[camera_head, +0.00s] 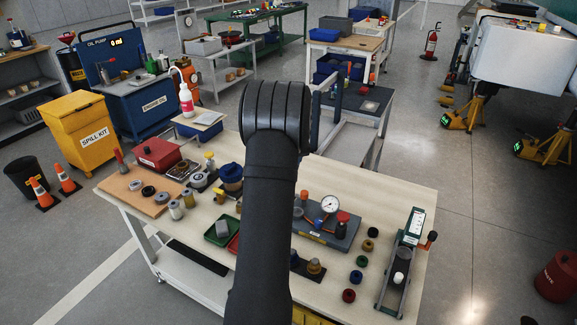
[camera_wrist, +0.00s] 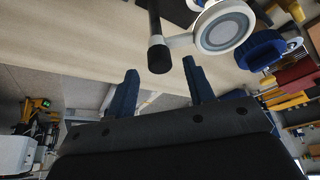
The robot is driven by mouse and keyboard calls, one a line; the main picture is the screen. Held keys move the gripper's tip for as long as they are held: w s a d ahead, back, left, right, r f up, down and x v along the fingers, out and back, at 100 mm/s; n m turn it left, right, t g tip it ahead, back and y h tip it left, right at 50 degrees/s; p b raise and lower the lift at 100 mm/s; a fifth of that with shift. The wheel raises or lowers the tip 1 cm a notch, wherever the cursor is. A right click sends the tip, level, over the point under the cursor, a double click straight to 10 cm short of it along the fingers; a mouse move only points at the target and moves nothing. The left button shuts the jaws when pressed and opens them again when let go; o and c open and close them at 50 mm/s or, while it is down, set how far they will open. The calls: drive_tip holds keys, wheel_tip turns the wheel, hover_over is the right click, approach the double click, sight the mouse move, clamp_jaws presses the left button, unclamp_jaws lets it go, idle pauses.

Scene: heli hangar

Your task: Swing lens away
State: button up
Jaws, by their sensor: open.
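The lens (camera_wrist: 222,27) is a round grey glass in a white ring, at the top of the wrist view. A pale arm joins it to an upright black handle (camera_wrist: 158,52) on its left. My gripper (camera_wrist: 160,68) is open, with two blue fingers pointing toward the bench. The handle's rounded end shows between the fingertips, with a gap on both sides; its depth relative to them is unclear. In the head view my arm hides the gripper's jaws. A pale round disc (camera_head: 199,181) on the bench there may be the lens, but I cannot be sure.
The bench (camera_head: 405,185) is crowded. A blue-topped part (camera_wrist: 262,50) stands close right of the lens. The head view shows a red box (camera_head: 158,153), a green tray (camera_head: 222,231), a dial gauge (camera_head: 330,204) and a green-and-grey fixture (camera_head: 405,255) at right.

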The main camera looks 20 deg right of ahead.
drive_tip(key=shift+x, duration=1.15)
clamp_jaws()
